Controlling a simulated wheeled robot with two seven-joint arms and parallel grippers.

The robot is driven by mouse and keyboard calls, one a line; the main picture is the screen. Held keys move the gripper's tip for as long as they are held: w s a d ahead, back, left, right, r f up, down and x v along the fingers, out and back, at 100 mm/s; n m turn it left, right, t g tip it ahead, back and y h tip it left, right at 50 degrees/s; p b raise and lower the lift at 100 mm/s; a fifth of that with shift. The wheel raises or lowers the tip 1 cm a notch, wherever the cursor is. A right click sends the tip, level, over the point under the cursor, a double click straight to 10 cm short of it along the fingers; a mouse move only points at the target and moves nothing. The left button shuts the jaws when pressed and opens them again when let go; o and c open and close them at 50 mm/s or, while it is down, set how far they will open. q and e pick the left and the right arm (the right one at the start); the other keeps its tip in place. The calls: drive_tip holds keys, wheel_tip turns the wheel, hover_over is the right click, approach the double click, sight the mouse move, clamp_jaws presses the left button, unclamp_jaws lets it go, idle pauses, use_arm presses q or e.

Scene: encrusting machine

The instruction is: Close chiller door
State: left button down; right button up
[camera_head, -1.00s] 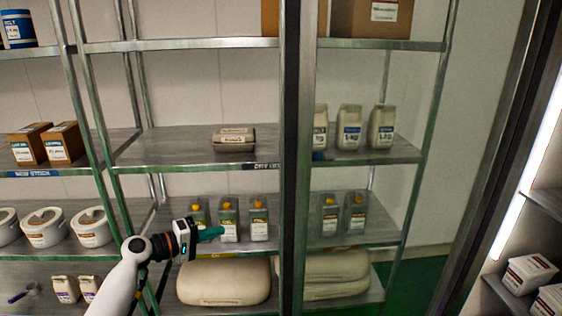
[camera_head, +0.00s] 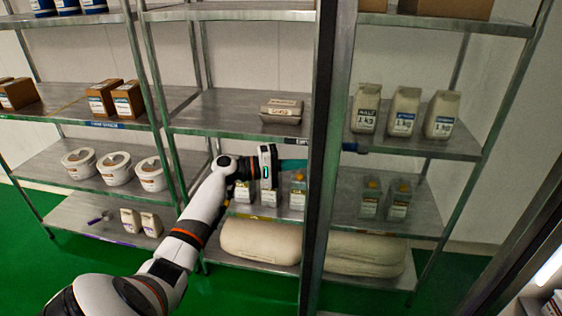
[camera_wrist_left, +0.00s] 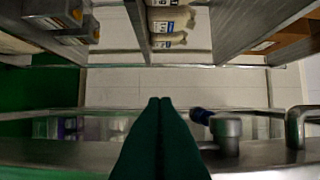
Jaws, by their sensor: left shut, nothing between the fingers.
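The chiller door stands open; its dark vertical frame edge (camera_head: 322,150) crosses the head view from top to bottom. Shelves show through the pane to the right of this edge. My left gripper (camera_head: 294,165) is shut and empty, its teal fingers pointing right. Their tips reach the left side of the door edge in the picture; I cannot tell whether they touch it. In the left wrist view the shut fingers (camera_wrist_left: 160,135) lie in front of a metal bar with a round metal fitting (camera_wrist_left: 228,135). My right gripper is not in view.
Metal shelves (camera_head: 240,112) hold several bags, bottles, tubs and boxes close behind my left arm. Large beige sacks (camera_head: 260,242) lie on a low shelf. The chiller's frame (camera_head: 485,262) and lit interior are at lower right. Green floor (camera_head: 250,292) is open in front.

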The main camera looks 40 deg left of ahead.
use_arm(q)
drive_tip(key=s+d+p, duration=0.2)
drive_tip(key=d, duration=0.1)
idle(0.4)
drive_tip(key=shift+s+d, duration=0.1)
drive_tip(key=shift+d, duration=0.05)
